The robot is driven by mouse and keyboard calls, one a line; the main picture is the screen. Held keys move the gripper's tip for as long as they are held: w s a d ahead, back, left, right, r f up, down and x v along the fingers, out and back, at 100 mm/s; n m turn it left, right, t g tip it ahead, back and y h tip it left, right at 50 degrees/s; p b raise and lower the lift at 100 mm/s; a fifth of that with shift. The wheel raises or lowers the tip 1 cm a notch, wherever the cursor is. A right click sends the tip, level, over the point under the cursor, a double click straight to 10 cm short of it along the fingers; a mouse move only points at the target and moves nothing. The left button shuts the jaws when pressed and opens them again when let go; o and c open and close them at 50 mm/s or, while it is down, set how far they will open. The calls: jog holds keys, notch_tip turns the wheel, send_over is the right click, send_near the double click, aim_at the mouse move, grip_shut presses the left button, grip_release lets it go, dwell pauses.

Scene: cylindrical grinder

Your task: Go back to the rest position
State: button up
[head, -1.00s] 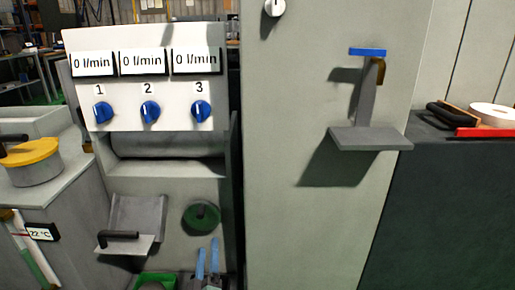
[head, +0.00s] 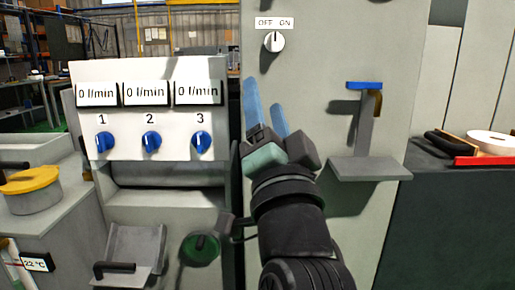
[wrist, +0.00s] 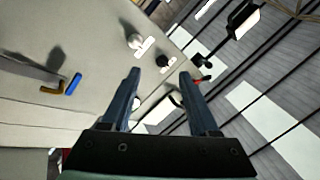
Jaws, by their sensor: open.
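My gripper (head: 264,106) is in the middle of the head view, raised in front of the grey cabinet (head: 310,60). Its two blue fingers point up and are apart, with nothing between them. In the wrist view my gripper (wrist: 160,95) also shows open and empty, with the cabinet on the left and the floor beyond. A white OFF/ON knob (head: 274,41) is on the cabinet just above the fingertips, and it also shows in the wrist view (wrist: 135,41). I cannot tell how far the fingertips are from the cabinet face.
A grey bracket shelf (head: 370,168) with a blue-topped holder (head: 365,86) juts out right of my arm. A panel with three blue knobs (head: 151,141) and 0 l/min displays stands left. A yellow-lidded pot (head: 32,190) is far left. A red tray (head: 480,160) is far right.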

jog(key=s+a+r+n+t+h, duration=0.1)
jog(key=s+r+n+t, duration=0.1)
jog(key=s+r+n, duration=0.45)
jog(key=s+r+n+t+h, duration=0.2)
jog(key=s+r, duration=0.1)
jog(key=s, duration=0.7)
notch_tip(320, 180, up, 37)
jog(key=w+p, duration=0.1)
jog(key=p, duration=3.5)
jog(key=shift+p, duration=0.35)
jog(key=shift+a+f, duration=0.1)
